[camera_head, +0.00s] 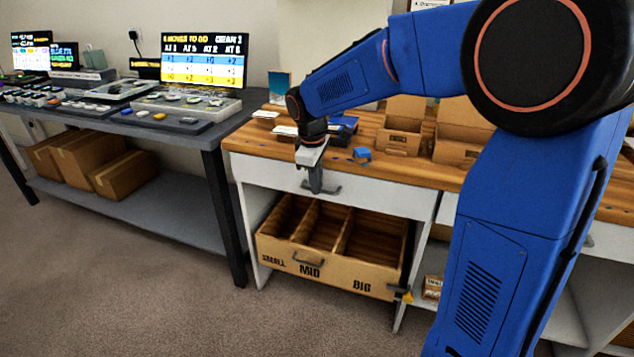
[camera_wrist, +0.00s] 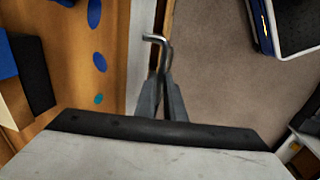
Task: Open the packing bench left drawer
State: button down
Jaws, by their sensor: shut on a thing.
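The packing bench (camera_head: 400,166) has a wooden top and a white left drawer front (camera_head: 262,172) just beneath it. The drawer appears shut, its front close under the top's edge. My gripper (camera_head: 316,187) is in front of the drawer, pointing down, and is shut on the grey bar handle (camera_head: 332,190). In the wrist view my gripper's fingers (camera_wrist: 163,100) close together around the handle (camera_wrist: 157,40), whose bent end sticks out beyond them. The white drawer front (camera_wrist: 139,60) runs beside the fingers. The part of the handle between the fingers is hidden.
Below the drawer sits a wooden bin (camera_head: 325,270) with compartments marked SMALL, MID and BIG. A dark grey table (camera_head: 180,132) stands at left. Carpet (camera_head: 150,290) in front is clear.

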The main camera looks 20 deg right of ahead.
jog(key=s+a, duration=1.3)
jog(key=s, duration=0.4)
jog(key=shift+s, duration=0.35)
jog(key=c, duration=1.8)
grip_release()
jog(key=shift+c, duration=0.2)
notch_tip(320, 180, up, 17)
jog(key=s+a, duration=0.1)
jog(key=s, duration=0.1)
jog(key=shift+s+a, duration=0.3)
jog(key=shift+a, duration=0.1)
